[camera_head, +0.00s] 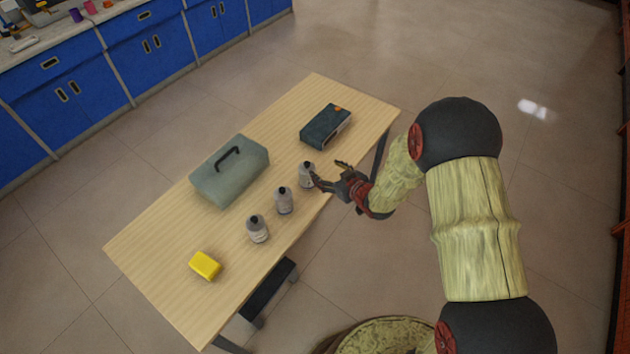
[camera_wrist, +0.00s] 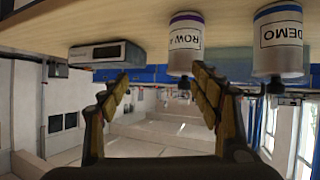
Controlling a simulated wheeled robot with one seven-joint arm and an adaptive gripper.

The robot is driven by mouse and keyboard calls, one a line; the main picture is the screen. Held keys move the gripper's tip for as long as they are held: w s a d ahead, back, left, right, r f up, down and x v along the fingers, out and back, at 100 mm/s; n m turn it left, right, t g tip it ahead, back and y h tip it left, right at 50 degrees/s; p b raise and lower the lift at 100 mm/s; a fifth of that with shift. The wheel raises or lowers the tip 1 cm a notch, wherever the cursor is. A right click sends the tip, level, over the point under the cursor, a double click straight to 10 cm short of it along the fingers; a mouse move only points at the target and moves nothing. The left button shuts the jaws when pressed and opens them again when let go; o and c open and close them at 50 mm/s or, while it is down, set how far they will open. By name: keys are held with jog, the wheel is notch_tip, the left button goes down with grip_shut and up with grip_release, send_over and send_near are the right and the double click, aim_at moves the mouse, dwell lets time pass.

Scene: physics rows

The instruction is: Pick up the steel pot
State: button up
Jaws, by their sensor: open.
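Three small grey, steel-coloured containers with dark tops stand upright in a row near the table's right edge: a near one (camera_head: 257,229), a middle one (camera_head: 284,200) and a far one (camera_head: 307,175). I cannot tell for certain which is the steel pot. My gripper (camera_head: 328,172) is open and empty, beside the far container. Its fingers also show in the wrist view (camera_wrist: 160,78).
The wooden table (camera_head: 165,240) also holds a grey-green toolbox (camera_head: 230,172) with a black handle, a dark box-shaped device (camera_head: 325,126) and a yellow block (camera_head: 205,265). Blue cabinets (camera_head: 60,105) stand at the upper left.

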aim_at(311, 182)
jog(key=shift+y, duration=0.8)
jog(key=a+f, duration=0.1)
jog(key=s+a+f, duration=0.1)
jog(key=f, duration=0.1)
jog(key=s+a+f, duration=0.1)
jog(key=shift+s+f, duration=0.2)
jog(key=shift+f, duration=0.15)
jog(key=shift+a+f, duration=0.15)
jog(key=shift+a, duration=0.05)
jog(key=shift+x, duration=1.2)
jog(key=b+x, duration=0.1)
jog(key=x, duration=0.1)
jog(key=b+x, duration=0.1)
jog(key=x, duration=0.2)
jog(key=shift+w+d, duration=0.25)
jog(key=shift+d, duration=0.05)
jog(key=c, duration=1.5)
